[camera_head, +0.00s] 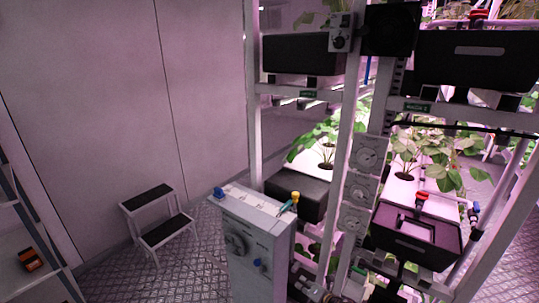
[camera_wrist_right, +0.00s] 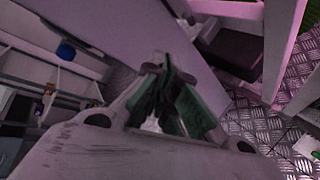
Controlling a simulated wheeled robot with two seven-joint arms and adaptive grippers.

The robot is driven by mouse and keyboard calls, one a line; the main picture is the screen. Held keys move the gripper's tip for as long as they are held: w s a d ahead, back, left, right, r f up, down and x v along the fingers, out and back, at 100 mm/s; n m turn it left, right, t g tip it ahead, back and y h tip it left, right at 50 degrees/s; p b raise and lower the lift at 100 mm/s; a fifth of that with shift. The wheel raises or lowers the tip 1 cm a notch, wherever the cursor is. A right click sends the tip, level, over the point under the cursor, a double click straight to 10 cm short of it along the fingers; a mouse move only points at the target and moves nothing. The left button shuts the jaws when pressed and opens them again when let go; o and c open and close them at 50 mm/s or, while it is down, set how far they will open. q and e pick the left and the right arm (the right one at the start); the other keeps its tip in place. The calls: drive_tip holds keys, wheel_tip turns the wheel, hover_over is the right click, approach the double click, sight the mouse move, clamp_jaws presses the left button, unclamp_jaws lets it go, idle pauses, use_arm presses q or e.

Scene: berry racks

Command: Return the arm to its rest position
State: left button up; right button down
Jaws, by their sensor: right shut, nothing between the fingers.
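My right gripper (camera_wrist_right: 168,98) shows in the right wrist view, its green-padded fingers close together with nothing held between them. Its grey body fills the lower part of that view. In the head view I cannot clearly pick out the right gripper or its arm. My left gripper is in neither view. No object of the task is held or touched as far as the views show.
A grey cabinet (camera_head: 250,220) with knobs stands at the lower middle. Planted racks with dark bins (camera_head: 303,53) fill the right. A step stool (camera_head: 150,195) stands before the wall. A shelf (camera_head: 25,235) is at left. Patterned floor (camera_head: 195,255) lies clear between stool and cabinet.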

drive_tip(key=s+d+f+m+g+h, duration=0.25)
drive_tip(key=s+d+f+m, duration=0.35)
drive_tip(key=s+f+m, duration=0.45)
drive_tip(key=s+d+f+m+g+h, duration=0.1)
drive_tip(key=s+d+f+m+h, duration=0.2)
drive_tip(key=s+d+f+m, duration=0.7)
drive_tip(key=s+a+f+m+g, duration=0.1)
drive_tip(key=s+f, duration=0.5)
drive_tip(key=s, duration=0.6)
drive_tip(key=s+a+f+m+g+h, duration=0.1)
drive_tip(key=s+f+m+g, duration=0.2)
drive_tip(key=s, duration=0.9)
drive_tip(key=s+f+m+g, duration=0.2)
drive_tip(key=s+f+m, duration=0.2)
drive_tip(key=s+f, duration=0.4)
drive_tip(key=s, duration=0.4)
drive_tip(key=shift+s+a+f, duration=0.2)
drive_tip(key=shift+a+f, duration=0.2)
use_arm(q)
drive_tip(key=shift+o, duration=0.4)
use_arm(e)
drive_tip(key=shift+g, duration=0.25)
